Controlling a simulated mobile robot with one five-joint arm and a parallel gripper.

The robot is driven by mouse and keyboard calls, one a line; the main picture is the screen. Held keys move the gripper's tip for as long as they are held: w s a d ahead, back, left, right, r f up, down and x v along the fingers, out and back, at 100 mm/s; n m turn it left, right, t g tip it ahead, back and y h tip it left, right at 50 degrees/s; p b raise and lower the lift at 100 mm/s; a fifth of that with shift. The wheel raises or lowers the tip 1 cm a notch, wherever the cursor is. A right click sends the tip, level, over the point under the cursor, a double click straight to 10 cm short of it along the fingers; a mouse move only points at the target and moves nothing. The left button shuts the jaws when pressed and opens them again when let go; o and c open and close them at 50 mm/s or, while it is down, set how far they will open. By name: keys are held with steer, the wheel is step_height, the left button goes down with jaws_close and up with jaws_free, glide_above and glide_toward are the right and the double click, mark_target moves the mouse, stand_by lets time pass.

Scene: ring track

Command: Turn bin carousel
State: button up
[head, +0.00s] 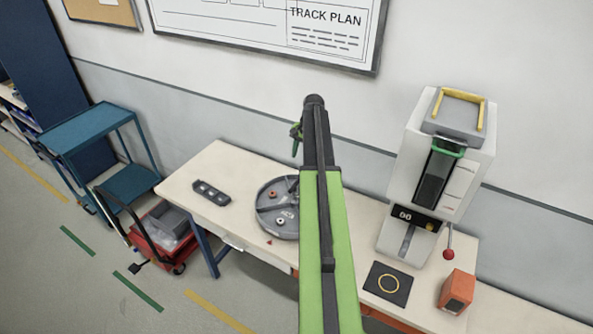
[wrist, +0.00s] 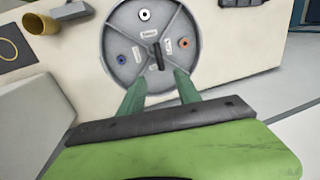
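The bin carousel (head: 268,222) is a round grey tray on the workbench, split by raised dividers, and my arm hides its right part in the head view. In the wrist view the carousel (wrist: 125,75) lies beyond my fingers, with a dark upright knob (wrist: 157,57) at its hub. Its compartments hold a white ring (wrist: 145,15), a blue ring (wrist: 121,59) and an orange ring (wrist: 180,43), beside small labels. My gripper (wrist: 160,79) is open and empty, its green fingers apart and pointing toward the hub. In the head view my gripper is mostly hidden behind the arm.
A white machine (head: 405,180) with a red-ball lever (head: 449,254) stands right on the workbench (head: 222,168). In front are a black pad (head: 388,284) with a yellow ring and an orange box (head: 456,292). A dark tray (head: 211,192) lies left; a blue cart (head: 88,130) stands beyond.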

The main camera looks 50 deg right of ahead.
steer(key=b, duration=1.8)
glide_toward(294, 184)
steer(key=f, duration=0.5)
steer(key=w+f, duration=0.1)
steer(key=f, duration=0.2)
steer(key=shift+w+a+f, duration=0.1)
steer(key=shift+a+f, duration=0.2)
steer(key=shift+r+p, duration=0.1)
steer(key=shift+p, duration=0.2)
jaws_close()
steer(key=shift+w, duration=0.1)
